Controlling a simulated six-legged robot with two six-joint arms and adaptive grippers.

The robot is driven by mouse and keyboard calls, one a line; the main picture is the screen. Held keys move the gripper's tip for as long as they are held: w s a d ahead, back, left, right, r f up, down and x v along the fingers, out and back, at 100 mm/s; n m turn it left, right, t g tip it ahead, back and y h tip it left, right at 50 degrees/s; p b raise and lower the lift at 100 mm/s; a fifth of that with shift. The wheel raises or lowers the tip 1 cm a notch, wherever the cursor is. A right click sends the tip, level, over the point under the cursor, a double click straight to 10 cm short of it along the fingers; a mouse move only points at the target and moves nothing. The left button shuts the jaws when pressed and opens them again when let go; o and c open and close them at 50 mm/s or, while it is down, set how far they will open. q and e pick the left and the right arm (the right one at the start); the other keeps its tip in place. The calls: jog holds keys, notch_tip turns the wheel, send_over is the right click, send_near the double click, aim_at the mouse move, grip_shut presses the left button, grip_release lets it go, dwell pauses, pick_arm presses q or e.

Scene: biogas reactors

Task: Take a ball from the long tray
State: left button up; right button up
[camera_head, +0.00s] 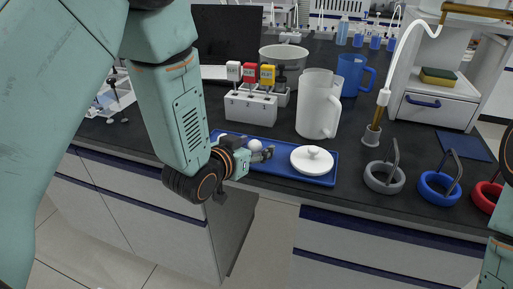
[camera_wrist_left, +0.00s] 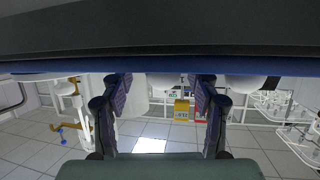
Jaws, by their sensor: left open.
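The long blue tray (camera_head: 283,174) lies along the front of the dark bench in the head view. A white ball (camera_head: 254,146) sits at its left part, and a white lid with a knob (camera_head: 312,160) sits at its right end. My left gripper (camera_head: 265,154) is low over the tray, right beside the ball, and partly covers it. In the left wrist view my gripper (camera_wrist_left: 158,82) is open, its two fingers apart. White rounded shapes show near the fingers below the blue tray edge (camera_wrist_left: 160,66); I cannot tell whether they touch. My right gripper is out of view.
Behind the tray stand a white block with coloured-top pieces (camera_head: 250,104), a white pitcher (camera_head: 319,105) and a blue pitcher (camera_head: 352,75). Grey (camera_head: 383,187) and blue (camera_head: 439,195) rings with handles stand to the right. The bench front edge is close to my arm.

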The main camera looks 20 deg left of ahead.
pick_arm(q)
jog(key=shift+w+a+f, duration=0.25)
jog(key=shift+w+f, duration=0.15)
jog(key=shift+w, duration=0.25)
jog(key=shift+s+d+r, duration=0.15)
jog(key=shift+d+r, duration=0.1)
jog(key=shift+d, duration=0.1)
jog(key=shift+c, duration=0.7)
jog(key=shift+a+f, duration=0.2)
jog(key=shift+a, duration=0.05)
jog(key=c, duration=0.6)
jog(key=shift+d+r, duration=0.15)
jog(key=shift+c, duration=0.4)
